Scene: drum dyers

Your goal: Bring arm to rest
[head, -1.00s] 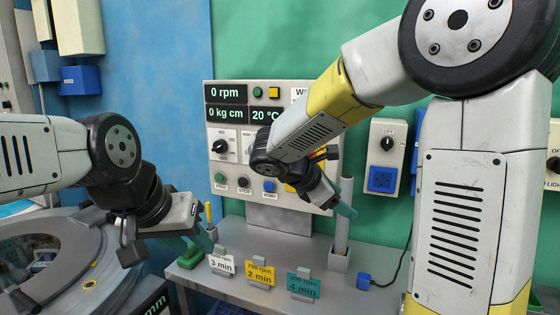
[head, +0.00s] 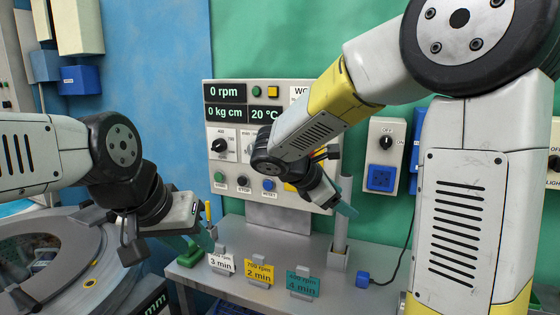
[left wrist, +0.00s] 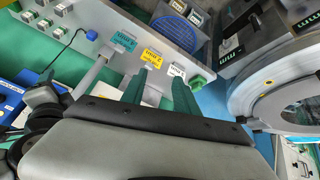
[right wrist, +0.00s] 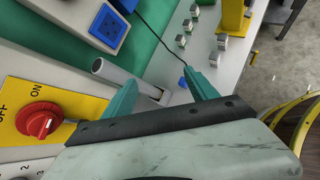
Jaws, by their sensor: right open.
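My left arm comes in from the left in the head view, and its gripper (head: 207,232) hangs above the left end of the grey bench (head: 232,295). In the left wrist view the two teal fingers of this gripper (left wrist: 160,85) are apart with nothing between them. My right arm reaches across in front of the control panel (head: 226,130), with its gripper (head: 343,207) partly hidden by its own wrist. In the right wrist view its teal fingers (right wrist: 158,88) are apart and empty, near a grey upright tube (right wrist: 120,75).
A round drum machine (head: 90,255) is at the left. A red knob (right wrist: 38,120) on a yellow plate is close to the right gripper. A blue socket box (head: 381,178) is on the wall.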

